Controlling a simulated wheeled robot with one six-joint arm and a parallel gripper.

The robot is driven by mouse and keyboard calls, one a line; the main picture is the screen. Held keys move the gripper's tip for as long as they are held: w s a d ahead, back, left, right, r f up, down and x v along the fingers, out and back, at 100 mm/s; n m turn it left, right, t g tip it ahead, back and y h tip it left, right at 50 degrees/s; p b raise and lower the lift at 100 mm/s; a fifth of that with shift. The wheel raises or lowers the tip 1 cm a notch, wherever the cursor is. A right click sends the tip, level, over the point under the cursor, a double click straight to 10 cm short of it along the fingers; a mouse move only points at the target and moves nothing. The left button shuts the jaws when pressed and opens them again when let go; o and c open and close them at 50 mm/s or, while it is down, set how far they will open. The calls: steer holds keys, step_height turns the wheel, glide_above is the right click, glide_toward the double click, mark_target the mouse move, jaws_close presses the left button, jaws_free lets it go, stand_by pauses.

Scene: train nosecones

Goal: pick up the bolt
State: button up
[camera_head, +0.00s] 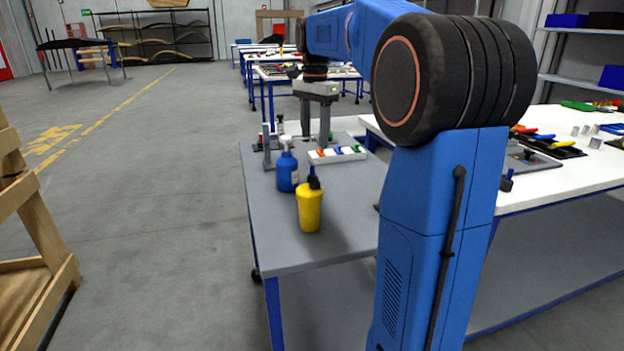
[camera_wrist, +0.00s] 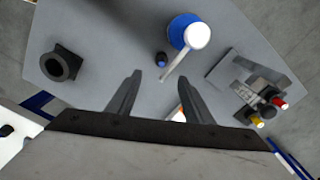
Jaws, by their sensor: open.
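I cannot make out the bolt for certain in either view. A small dark piece with a blue top (camera_wrist: 161,59) lies on the grey table just beyond my fingertips in the wrist view; I cannot tell whether it is the bolt. My gripper (camera_wrist: 160,82) is open, with nothing clearly held between its fingers. In the head view my gripper (camera_head: 315,137) hangs over the far part of the grey table (camera_head: 345,215), behind the blue bottle.
A blue bottle (camera_head: 286,172) with a white pump stands close to my gripper, its spout near the fingertips in the wrist view. A yellow bottle (camera_head: 309,207) stands nearer. A white tray (camera_head: 350,155) holds coloured pieces. A black holed block (camera_wrist: 60,65) stands left.

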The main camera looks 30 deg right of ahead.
glide_above(312, 166)
steer(key=d, duration=0.1)
step_height(312, 166, down, 4)
steer(key=shift+w+f, duration=0.1)
steer(key=shift+w, duration=0.05)
steer(key=shift+a+f, duration=0.15)
steer(key=shift+f, duration=1.2)
steer(key=shift+a+f, duration=0.15)
steer(key=shift+f, duration=1.2)
jaws_close()
steer(key=shift+r, duration=0.1)
